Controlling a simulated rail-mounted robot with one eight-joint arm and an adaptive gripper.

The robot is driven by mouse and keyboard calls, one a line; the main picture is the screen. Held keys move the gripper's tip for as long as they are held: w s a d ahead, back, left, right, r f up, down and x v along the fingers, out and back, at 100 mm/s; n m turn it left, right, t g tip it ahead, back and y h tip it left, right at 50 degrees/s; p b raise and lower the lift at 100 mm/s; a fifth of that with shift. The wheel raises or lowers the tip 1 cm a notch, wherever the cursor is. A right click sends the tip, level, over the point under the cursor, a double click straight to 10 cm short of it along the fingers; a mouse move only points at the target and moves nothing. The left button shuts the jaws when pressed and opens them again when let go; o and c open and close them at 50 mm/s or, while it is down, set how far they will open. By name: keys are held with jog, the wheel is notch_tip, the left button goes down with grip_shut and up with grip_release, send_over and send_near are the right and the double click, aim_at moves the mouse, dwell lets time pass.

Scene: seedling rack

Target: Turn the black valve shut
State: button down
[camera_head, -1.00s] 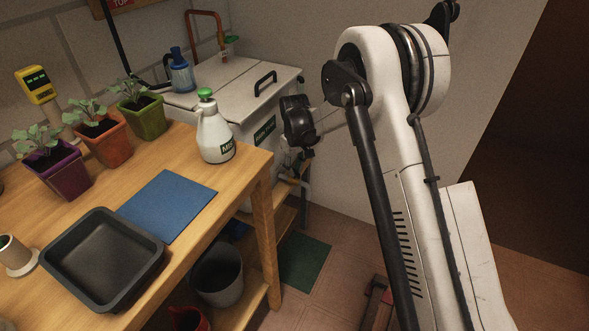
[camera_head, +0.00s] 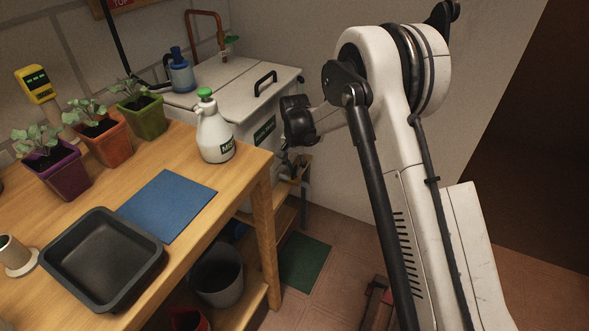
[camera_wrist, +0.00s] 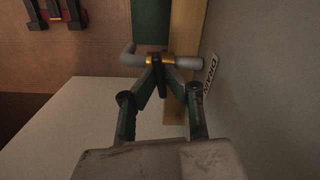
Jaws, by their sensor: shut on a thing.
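The drain valve (camera_wrist: 163,60) shows in the wrist view as a brass body on a grey pipe with a bent end to the left. My gripper (camera_wrist: 163,78) has its dark fingers brought together right at the valve, shut on its black handle. The fingers hide most of the handle, so its exact angle is hard to tell. In the head view my gripper (camera_head: 290,168) is low at the front of the white tank (camera_head: 236,88), and the valve is too small to make out there.
A DRAIN label (camera_wrist: 210,75) is on the tank wall beside the valve. The wooden bench (camera_head: 262,190) stands close left of my gripper, with a white spray bottle (camera_head: 214,140) near its corner. A green mat (camera_head: 305,262) lies on the floor.

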aim_at(295, 170)
jog(key=shift+m, duration=1.2)
jog(key=c, duration=1.8)
grip_release()
jog(key=shift+r, duration=0.1)
notch_tip(295, 170, up, 12)
jog(key=shift+f, duration=0.1)
